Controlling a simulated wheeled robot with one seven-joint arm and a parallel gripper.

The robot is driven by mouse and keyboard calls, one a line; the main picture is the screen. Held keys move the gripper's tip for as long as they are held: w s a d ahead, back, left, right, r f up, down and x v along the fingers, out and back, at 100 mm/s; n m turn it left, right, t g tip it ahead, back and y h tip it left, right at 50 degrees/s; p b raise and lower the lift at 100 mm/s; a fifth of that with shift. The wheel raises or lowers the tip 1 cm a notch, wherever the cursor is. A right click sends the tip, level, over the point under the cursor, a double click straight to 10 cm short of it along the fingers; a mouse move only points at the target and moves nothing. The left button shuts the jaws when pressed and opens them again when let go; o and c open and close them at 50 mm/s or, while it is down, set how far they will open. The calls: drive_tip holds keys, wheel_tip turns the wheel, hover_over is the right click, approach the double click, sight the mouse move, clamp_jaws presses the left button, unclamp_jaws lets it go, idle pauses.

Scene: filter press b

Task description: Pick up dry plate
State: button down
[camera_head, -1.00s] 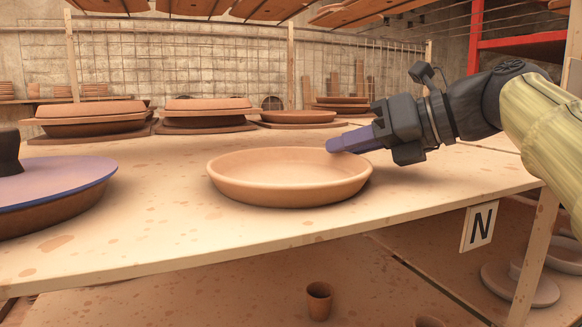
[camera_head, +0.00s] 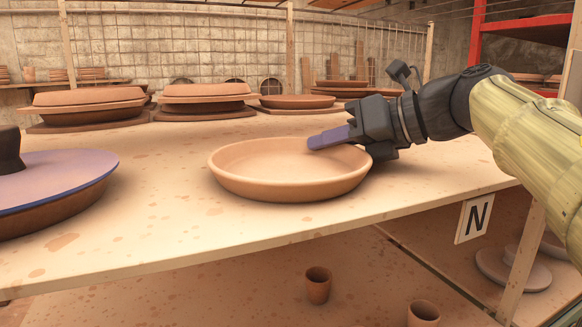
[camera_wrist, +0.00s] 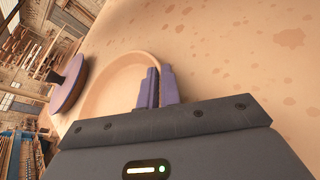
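The dry plate (camera_head: 290,185) is a round, shallow, pale terracotta dish, resting flat on the shelf board in the middle of the head view. It also shows in the wrist view (camera_wrist: 112,88), partly hidden by my gripper. My gripper (camera_head: 312,143) reaches in from the right, over the plate's right rim. One purple finger shows over the plate's inside. In the wrist view, the fingers (camera_wrist: 160,68) sit close together at the rim, seemingly one on either side. Whether they press on the rim is not clear.
A dark dish with a purple lid (camera_head: 60,178) stands at the left. Stacked plates (camera_head: 88,103) and a shallow dish (camera_head: 298,101) stand behind. A sign marked N (camera_head: 474,218) hangs at the shelf's front edge. Small pots (camera_head: 318,285) stand on the lower shelf. Bare board surrounds the plate.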

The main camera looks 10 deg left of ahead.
idle(0.3)
drive_tip(key=shift+w+r+b, duration=0.1)
drive_tip(key=shift+r+b, duration=0.25)
drive_tip(key=shift+r, duration=0.8)
wheel_tip(320, 180, up, 8)
drive_tip(key=shift+f, duration=0.2)
drive_tip(key=shift+w, duration=0.1)
drive_tip(key=shift+s, duration=0.3)
